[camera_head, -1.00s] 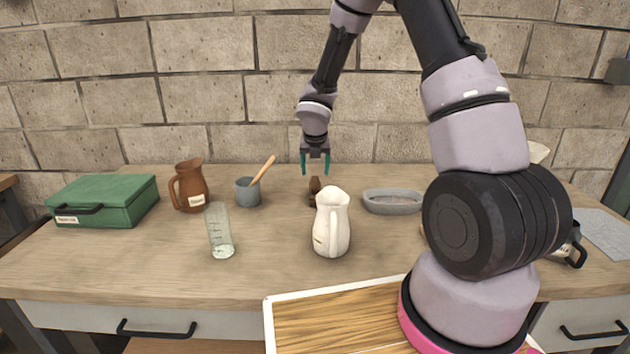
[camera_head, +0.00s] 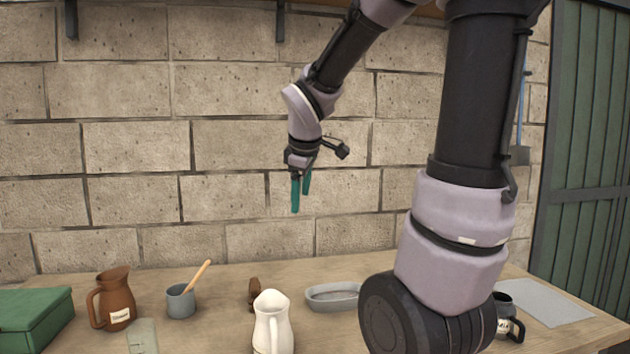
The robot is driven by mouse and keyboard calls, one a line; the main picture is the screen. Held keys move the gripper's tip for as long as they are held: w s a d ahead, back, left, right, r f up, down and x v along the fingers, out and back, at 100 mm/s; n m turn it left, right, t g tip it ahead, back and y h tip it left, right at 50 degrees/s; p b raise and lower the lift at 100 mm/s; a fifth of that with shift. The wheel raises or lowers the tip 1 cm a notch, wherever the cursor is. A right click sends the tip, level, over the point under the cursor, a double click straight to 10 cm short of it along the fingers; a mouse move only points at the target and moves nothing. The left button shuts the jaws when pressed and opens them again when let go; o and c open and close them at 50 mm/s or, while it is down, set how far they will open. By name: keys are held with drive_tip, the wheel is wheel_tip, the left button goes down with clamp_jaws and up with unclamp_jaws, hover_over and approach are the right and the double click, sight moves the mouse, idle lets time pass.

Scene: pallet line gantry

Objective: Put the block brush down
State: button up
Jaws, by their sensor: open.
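The block brush is most likely the small brown object (camera_head: 254,293) standing on the table behind the white pitcher (camera_head: 272,325). The pitcher hides its lower part. My gripper (camera_head: 301,199) is open and empty, its green fingers pointing down. It hangs well above the table, over and slightly right of the brown object, in front of the block wall. Nothing is between the fingers.
On the wooden table (camera_head: 220,336) stand a brown jug (camera_head: 117,303), a grey mortar with a wooden pestle (camera_head: 181,300), a measuring glass (camera_head: 142,338) and a green box (camera_head: 32,320). A grey dish (camera_head: 333,297) lies to the right. A dark mug (camera_head: 506,318) and a grey sheet (camera_head: 543,302) are at far right.

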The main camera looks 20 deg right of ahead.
drive_tip(key=s+a+r+m+t+y, duration=0.1)
drive_tip(key=s+r+m, duration=0.1)
drive_tip(key=s+m, duration=0.5)
drive_tip(key=s+a+r+m+y, duration=0.1)
drive_tip(key=s+r+m+y, duration=0.1)
drive_tip(key=s+m, duration=0.5)
drive_tip(key=shift+a+r+t, duration=0.15)
drive_tip(key=shift+r+t, duration=0.25)
drive_tip(key=shift+r, duration=0.4)
drive_tip(key=shift+w, duration=0.1)
